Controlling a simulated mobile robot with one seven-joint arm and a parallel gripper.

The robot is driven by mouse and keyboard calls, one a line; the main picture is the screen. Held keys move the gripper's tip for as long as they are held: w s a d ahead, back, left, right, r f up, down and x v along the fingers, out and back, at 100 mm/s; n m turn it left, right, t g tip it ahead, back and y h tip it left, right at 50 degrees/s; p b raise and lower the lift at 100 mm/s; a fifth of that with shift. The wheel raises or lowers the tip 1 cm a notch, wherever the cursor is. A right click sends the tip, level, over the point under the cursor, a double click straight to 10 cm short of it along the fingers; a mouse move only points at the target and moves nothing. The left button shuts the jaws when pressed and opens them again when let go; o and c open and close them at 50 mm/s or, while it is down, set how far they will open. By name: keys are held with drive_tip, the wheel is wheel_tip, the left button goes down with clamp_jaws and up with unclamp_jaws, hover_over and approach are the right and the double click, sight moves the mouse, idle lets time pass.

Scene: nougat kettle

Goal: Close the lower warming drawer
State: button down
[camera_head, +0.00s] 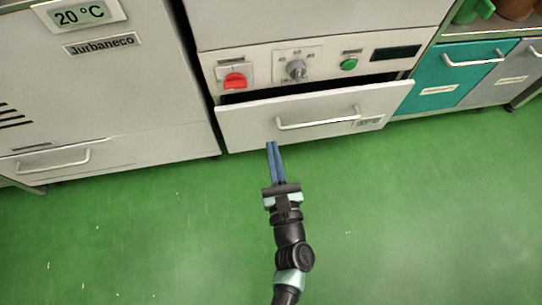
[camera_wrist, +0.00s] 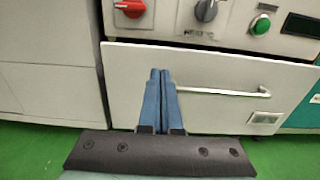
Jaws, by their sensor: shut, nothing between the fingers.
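The lower warming drawer (camera_head: 250,121) is at the bottom of the middle white unit in the head view. It stands partly open, tilted in the picture, with a dark gap showing above its front. Its pale bar handle (camera_head: 318,122) runs across the front, right of my gripper. My gripper (camera_head: 271,145) is shut and empty, its blue fingers pointing at the lower left part of the drawer front. In the wrist view the drawer front (camera_wrist: 220,70) lies ahead of the closed fingers (camera_wrist: 159,72), and the handle (camera_wrist: 225,92) is just right of them. I cannot tell whether the fingertips touch the front.
Above the drawer is a panel with a red switch (camera_head: 234,81), a grey knob (camera_head: 296,69) and a green button (camera_head: 348,64). A white cabinet (camera_head: 105,95) stands left. A teal drawer (camera_head: 445,80) is right. The green floor (camera_head: 420,220) in front is clear.

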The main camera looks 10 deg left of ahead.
sight(263, 107)
drive_tip(key=b+x, duration=0.3)
drive_tip(key=x, duration=0.6)
drive_tip(key=shift+w+a, duration=0.2)
drive_tip(key=shift+w, duration=0.1)
drive_tip(key=shift+w+f, duration=0.1)
drive_tip(key=b+x, duration=0.1)
drive_tip(key=x, duration=0.2)
drive_tip(key=shift+w+a+f+b, duration=0.1)
drive_tip(key=shift+w+b, duration=0.2)
drive_tip(key=shift+b, duration=0.05)
drive_tip(key=shift+w+a, duration=0.1)
drive_tip(key=shift+w, duration=0.2)
drive_tip(key=shift+w+r, duration=0.1)
drive_tip(key=shift+r, duration=0.15)
drive_tip(key=shift+a, duration=0.1)
